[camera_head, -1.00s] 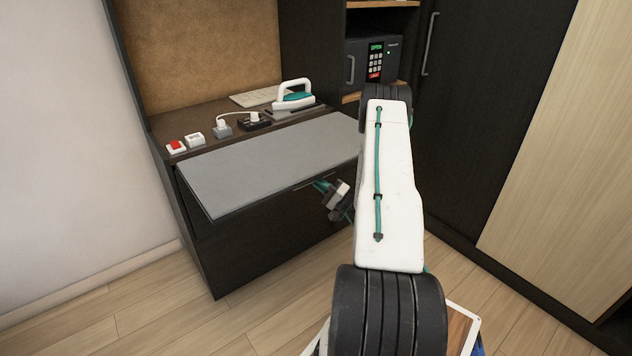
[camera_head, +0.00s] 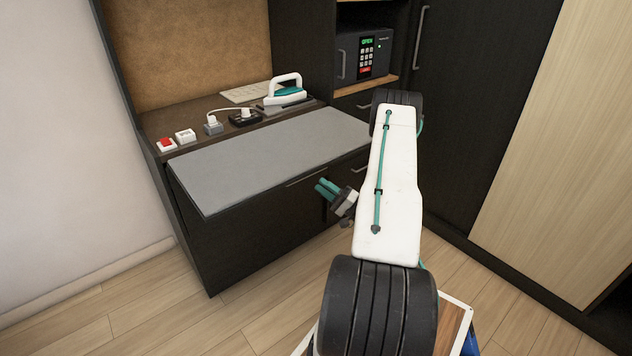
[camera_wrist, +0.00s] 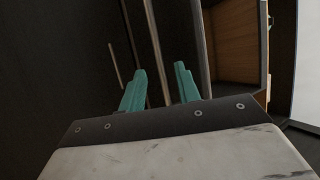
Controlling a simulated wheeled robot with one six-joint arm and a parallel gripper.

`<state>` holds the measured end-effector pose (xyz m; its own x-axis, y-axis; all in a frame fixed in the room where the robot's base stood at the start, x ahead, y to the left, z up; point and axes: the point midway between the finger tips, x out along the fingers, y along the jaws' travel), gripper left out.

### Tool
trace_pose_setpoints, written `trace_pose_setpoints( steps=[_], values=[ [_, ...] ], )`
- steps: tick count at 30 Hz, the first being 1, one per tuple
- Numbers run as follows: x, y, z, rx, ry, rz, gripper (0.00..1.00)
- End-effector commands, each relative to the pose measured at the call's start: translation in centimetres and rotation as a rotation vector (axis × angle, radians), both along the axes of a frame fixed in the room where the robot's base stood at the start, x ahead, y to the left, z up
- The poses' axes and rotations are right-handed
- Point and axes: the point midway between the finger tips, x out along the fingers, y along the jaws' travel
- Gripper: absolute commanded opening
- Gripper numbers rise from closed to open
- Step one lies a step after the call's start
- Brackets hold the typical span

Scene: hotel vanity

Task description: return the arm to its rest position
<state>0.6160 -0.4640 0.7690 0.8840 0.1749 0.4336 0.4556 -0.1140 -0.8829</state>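My gripper (camera_head: 328,188) has teal fingers and shows left of my white arm link in the head view, in front of the dark cabinet below the grey board. In the wrist view the two teal fingers (camera_wrist: 160,72) stand apart with an empty gap between them, so it is open. Nothing is held. My arm is bent, and its white link stands upright in the middle of the head view, hiding part of the cabinet behind it.
A grey pull-out board (camera_head: 270,160) juts from the vanity close to my gripper. An iron (camera_head: 286,92), a socket block (camera_head: 244,118) and a red switch (camera_head: 166,145) sit on the counter. A safe (camera_head: 363,56) stands on a shelf. The floor (camera_head: 150,300) at lower left is clear.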

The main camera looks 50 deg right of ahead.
Motion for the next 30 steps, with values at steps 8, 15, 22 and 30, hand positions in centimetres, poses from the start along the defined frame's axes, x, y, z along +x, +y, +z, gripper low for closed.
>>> trace_pose_setpoints(
  steps=[8, 15, 22, 30],
  values=[
    [-0.7, -0.1, -0.4, 0.0, 0.001, 0.0, 0.33],
    [-0.6, -0.1, -0.4, -0.001, 0.001, 0.001, 0.33],
    [-0.6, -0.1, -0.4, 0.008, 0.003, 0.005, 0.33],
    [-0.8, 3.2, -2.6, 0.257, 0.173, 0.227, 0.33]
  ],
)
